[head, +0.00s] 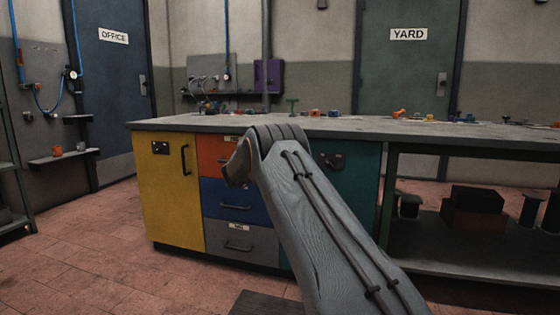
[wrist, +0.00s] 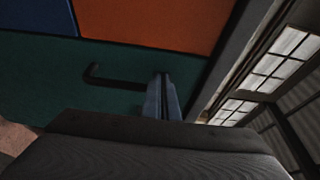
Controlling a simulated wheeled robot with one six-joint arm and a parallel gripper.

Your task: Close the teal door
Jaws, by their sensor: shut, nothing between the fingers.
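The teal door (head: 352,195) is the right-hand front of the workbench cabinet in the head view, with a dark plate (head: 333,160) near its top. My arm covers its left part, so I cannot tell from there whether it is flush. In the wrist view the teal door (wrist: 50,85) lies beside the orange and blue drawer fronts, with its dark bar handle (wrist: 115,82) showing. My gripper (wrist: 163,78) is shut and empty, its fingertips at the teal front near one end of the handle. I cannot tell whether they touch. In the head view my gripper is hidden behind my arm.
The cabinet also has a yellow door (head: 165,200), an orange drawer (head: 214,155), a blue drawer (head: 228,200) and a grey drawer (head: 240,243). The worktop (head: 215,123) overhangs them and carries small parts. An open shelf (head: 440,260) holds dark boxes at right. Floor at left is clear.

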